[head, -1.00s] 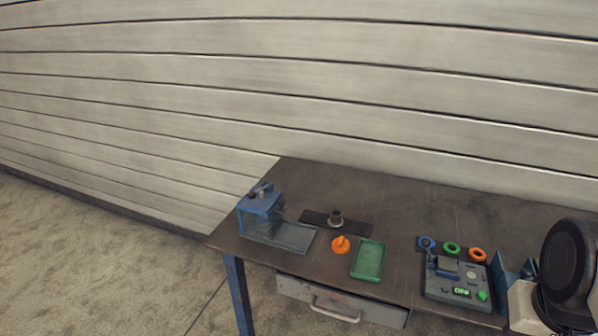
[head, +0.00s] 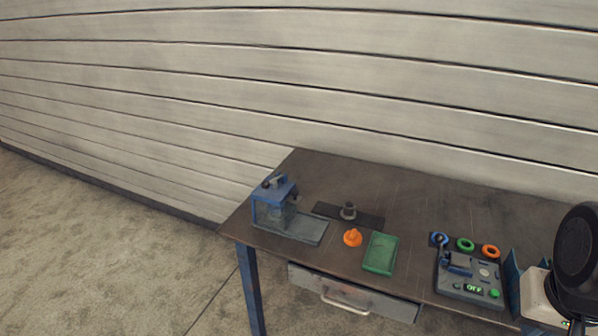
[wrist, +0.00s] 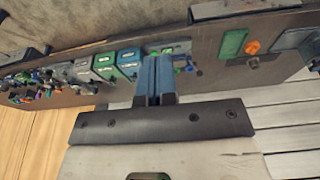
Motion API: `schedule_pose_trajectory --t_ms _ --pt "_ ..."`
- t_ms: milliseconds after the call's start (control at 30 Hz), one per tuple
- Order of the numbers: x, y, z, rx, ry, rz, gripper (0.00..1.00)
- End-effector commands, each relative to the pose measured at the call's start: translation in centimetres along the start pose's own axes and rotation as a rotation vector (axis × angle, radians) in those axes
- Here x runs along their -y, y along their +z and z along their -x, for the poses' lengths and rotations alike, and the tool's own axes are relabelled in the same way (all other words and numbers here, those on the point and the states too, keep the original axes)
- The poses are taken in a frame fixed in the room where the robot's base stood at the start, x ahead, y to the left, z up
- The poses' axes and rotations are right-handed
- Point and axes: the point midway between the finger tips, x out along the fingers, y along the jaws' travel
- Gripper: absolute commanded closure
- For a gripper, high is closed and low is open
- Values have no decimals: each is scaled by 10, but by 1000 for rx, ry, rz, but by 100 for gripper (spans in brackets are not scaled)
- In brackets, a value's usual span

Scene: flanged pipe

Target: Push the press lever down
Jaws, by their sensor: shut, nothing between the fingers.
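The blue press (head: 273,203) stands at the left end of the table, with a grey base plate and a small dark-knobbed lever (head: 267,184) on top. The lever looks raised, but it is small in the head view. My gripper (wrist: 155,62) shows in the wrist view with its two blue fingers together and nothing between them. It is apart from the press; the grey plate at the wrist view's upper right (wrist: 300,37) looks like the press base. The head view shows no fingertips.
A control box (head: 470,277) reading OFF and several coloured rings stand further right. A drawer handle (head: 345,301) juts out in front.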

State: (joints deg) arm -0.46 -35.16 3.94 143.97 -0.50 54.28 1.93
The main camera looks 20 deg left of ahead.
Motion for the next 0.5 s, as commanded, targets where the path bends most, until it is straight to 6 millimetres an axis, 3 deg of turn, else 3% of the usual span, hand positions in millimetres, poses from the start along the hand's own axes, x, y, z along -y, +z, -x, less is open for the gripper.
schedule_pose_trajectory --t_ms 500 --pt "45 -78 14 47 -28 -6 100"
